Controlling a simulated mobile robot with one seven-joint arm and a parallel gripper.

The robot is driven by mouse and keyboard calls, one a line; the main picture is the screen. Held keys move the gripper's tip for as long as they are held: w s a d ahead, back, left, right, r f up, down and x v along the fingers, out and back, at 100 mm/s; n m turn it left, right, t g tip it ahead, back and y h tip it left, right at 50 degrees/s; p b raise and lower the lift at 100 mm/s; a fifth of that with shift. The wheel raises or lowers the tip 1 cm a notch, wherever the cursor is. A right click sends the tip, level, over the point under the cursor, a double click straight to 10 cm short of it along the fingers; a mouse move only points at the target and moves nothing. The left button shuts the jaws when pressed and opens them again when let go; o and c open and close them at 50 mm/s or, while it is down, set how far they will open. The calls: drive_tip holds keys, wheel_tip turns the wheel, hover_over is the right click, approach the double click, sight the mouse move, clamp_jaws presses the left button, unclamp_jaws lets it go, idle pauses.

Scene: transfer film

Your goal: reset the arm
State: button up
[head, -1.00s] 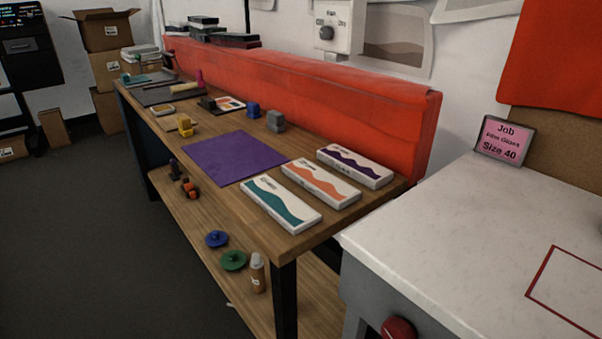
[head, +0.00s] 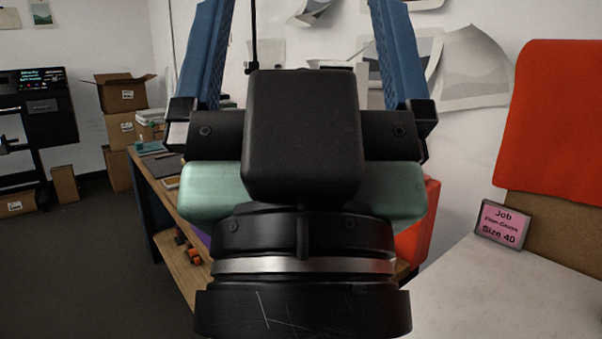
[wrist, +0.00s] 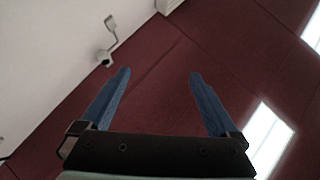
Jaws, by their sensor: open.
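My gripper (head: 297,40) stands large in the middle of the head view, raised in front of the camera with its two blue fingers pointing up and wide apart. Nothing is between the fingers. In the wrist view my gripper (wrist: 160,85) is also open and empty, facing a dark red ceiling with bright light panels. The gripper and wrist hide most of the workbench behind them.
The wooden workbench (head: 172,228) shows only at its left part. A white counter (head: 480,290) with a pink job sign (head: 502,226) is at the right. Cardboard boxes (head: 122,95) and a dark machine (head: 45,105) stand at the back left. Grey floor is clear at the left.

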wheel_tip(320, 180, up, 17)
drive_tip(key=p, duration=1.4)
drive_tip(key=shift+p, duration=0.4)
